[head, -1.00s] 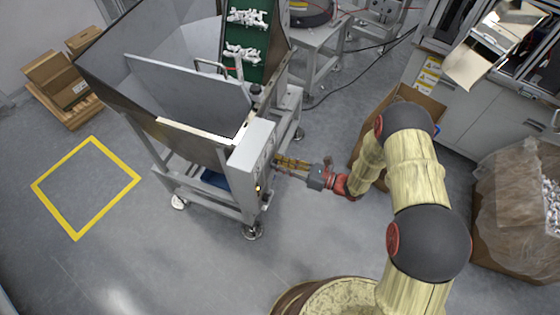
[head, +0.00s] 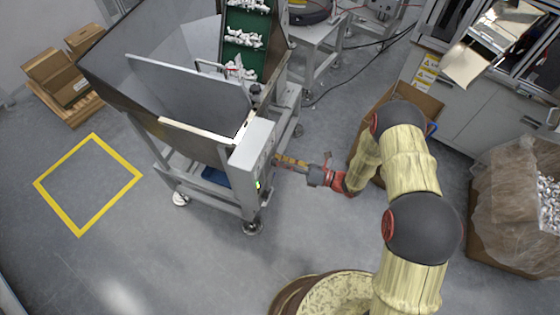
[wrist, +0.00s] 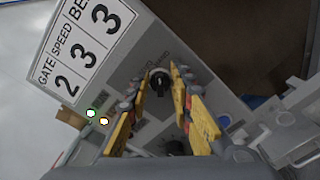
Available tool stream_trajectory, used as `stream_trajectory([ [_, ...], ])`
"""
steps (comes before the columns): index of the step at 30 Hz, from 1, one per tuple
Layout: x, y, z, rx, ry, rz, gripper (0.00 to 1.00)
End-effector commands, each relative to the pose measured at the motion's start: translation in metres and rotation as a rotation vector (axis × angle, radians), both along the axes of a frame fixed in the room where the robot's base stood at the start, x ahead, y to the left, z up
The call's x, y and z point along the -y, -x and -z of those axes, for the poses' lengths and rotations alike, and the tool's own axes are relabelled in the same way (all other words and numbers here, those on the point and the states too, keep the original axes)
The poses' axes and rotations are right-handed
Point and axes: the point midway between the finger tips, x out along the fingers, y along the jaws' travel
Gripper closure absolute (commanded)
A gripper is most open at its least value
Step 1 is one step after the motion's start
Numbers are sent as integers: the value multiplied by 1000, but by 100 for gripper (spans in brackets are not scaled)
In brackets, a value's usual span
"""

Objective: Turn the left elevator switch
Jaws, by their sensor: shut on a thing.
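The elevator's control box (head: 252,146) is a grey panel on the side of the hopper machine. In the wrist view, a black rotary switch (wrist: 159,82) sits on the panel between my yellow finger pads. My gripper (head: 279,162) reaches the panel from the right and is shut on this switch; in the wrist view its fingertips (wrist: 157,76) stand on both sides of the knob. A second dark knob (wrist: 176,148) is partly hidden below, near the gripper's body. A green light (head: 257,184) glows on the box. In the wrist view, green (wrist: 91,113) and yellowish lamps (wrist: 104,121) are lit.
The green elevator belt (head: 232,50) carries white parts up from the hopper (head: 185,95). A label plate (wrist: 82,45) lies beside the switch. An open carton (head: 418,98) stands behind my arm, and a bagged box (head: 500,235) stands at the right.

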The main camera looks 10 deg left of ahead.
Motion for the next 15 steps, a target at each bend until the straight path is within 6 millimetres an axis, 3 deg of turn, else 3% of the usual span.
stream_trajectory([
  [9, 0, -1, 0, 0, 1, 2, 100],
  [10, 0, -1, 0, 0, 1, 2, 76],
  [15, 0, -1, 0, 0, 0, 1, 66],
])
